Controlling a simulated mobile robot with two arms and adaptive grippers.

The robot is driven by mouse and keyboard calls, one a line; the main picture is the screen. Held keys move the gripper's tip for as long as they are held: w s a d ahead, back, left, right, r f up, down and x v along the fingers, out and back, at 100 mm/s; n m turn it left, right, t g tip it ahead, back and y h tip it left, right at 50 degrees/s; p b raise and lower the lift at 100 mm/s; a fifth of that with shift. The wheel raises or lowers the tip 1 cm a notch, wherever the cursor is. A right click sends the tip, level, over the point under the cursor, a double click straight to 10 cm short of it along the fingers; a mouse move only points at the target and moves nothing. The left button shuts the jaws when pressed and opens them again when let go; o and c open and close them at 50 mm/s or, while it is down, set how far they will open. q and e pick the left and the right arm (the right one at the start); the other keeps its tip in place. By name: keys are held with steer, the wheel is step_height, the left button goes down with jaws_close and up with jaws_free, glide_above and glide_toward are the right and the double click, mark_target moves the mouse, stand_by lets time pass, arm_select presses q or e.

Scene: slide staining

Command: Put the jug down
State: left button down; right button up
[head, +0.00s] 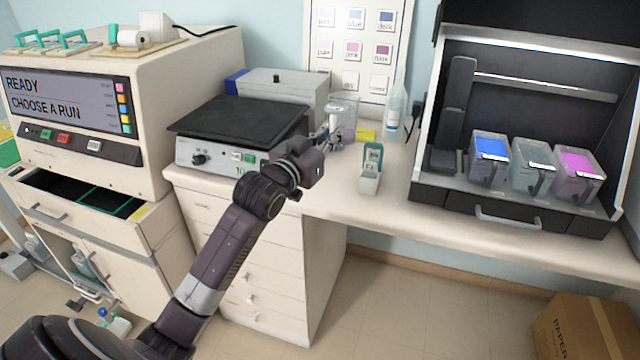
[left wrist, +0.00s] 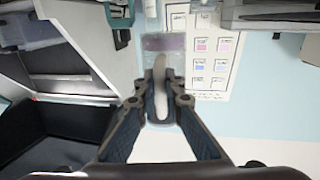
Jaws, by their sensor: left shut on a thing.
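A clear jug (head: 345,108) is at the back of the white bench, beside the hot plate. It looks upright. My left gripper (head: 328,138) is at its near left side, shut on its handle. In the left wrist view the pale handle (left wrist: 161,88) lies between the fingers of the left gripper (left wrist: 160,104), with the clear jug body (left wrist: 164,43) beyond. The arm and gripper hide part of the jug's base, so I cannot tell whether it touches the bench. My right gripper is not in view.
A hot plate (head: 235,118) stands left of the jug. A small slide holder (head: 370,172) and a wash bottle (head: 394,108) stand to its right. A dark hood holds a blue jar (head: 489,158), a clear jar (head: 531,165) and a pink jar (head: 578,173). The bench front (head: 335,195) is bare.

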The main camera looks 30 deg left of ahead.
arm_select(q)
steer(key=w+a+r+n+y+b, duration=0.1)
steer(key=w+a+r, duration=0.1)
steer(key=a+r, duration=0.4)
steer(key=shift+s+a+f, duration=0.1)
steer(key=shift+a+f, duration=0.1)
steer(key=shift+f, duration=3.15)
steer(key=shift+s+a+f, duration=0.1)
steer(key=shift+a+f, duration=0.05)
steer(key=shift+f, duration=3.25)
steer(key=shift+a+f, duration=0.2)
steer(key=shift+f, duration=3.15)
steer(key=shift+f, duration=0.15)
steer(key=c, duration=2)
jaws_free()
steer(key=shift+c, duration=0.2)
